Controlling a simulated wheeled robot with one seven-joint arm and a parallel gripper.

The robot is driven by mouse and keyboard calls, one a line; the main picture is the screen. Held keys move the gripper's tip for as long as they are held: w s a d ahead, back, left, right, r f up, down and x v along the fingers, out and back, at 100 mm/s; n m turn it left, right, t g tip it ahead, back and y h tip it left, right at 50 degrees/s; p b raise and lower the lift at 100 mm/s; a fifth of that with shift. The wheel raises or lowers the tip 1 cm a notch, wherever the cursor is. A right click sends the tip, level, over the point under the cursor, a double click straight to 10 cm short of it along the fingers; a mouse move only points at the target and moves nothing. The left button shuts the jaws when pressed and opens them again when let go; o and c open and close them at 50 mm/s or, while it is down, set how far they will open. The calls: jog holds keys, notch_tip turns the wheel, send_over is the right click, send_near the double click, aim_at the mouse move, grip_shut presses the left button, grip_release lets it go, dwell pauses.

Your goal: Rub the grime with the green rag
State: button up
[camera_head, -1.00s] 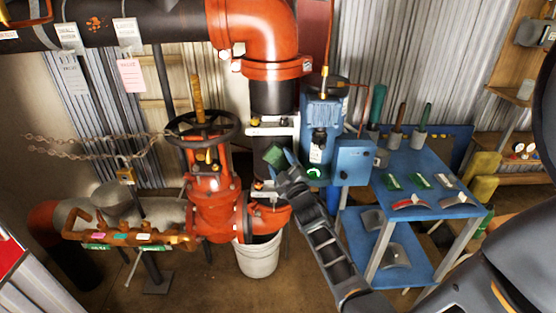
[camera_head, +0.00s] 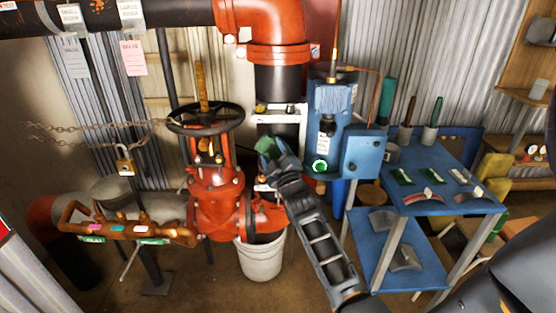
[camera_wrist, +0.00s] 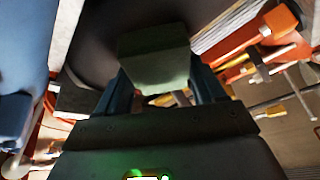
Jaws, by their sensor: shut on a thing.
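The green rag (camera_head: 267,146) is a small folded pad at the tip of my gripper (camera_head: 280,160). My gripper is shut on it, in front of the upright pipe beside the red valve. In the wrist view, the rag (camera_wrist: 155,60) is between the two fingers, with a dark rounded surface (camera_wrist: 95,25) close behind it. I cannot tell whether the rag touches that surface. I cannot make out grime there; the rag and gripper hide part of it.
The red valve with its black handwheel (camera_head: 205,118) stands left of my gripper. The blue pump (camera_head: 325,125) and blue control box (camera_head: 362,153) are close on the right. A white bucket (camera_head: 260,258) stands below. A blue trolley (camera_head: 440,204) holds several tools.

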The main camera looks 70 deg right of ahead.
jog(key=shift+w+a+r, duration=0.1)
jog(key=shift+w+r, duration=0.05)
jog(key=shift+r, duration=0.1)
jog(key=shift+s+d+r+p, duration=0.15)
jog(key=shift+s+p, duration=0.25)
jog(key=shift+p, duration=0.45)
jog(key=s+p, duration=0.1)
jog(key=p, duration=0.1)
jog(key=s+p, duration=0.1)
jog(key=p, duration=0.1)
jog(key=shift+s+d, duration=0.1)
jog(key=shift+d, duration=0.3)
jog(key=shift+s+d+f+p, duration=0.15)
jog(key=shift+s+f+p, duration=0.15)
jog(key=shift+s+p, duration=0.25)
jog(key=shift+w+d+f, duration=0.1)
jog(key=shift+w+b, duration=0.1)
jog(key=shift+b, duration=0.35)
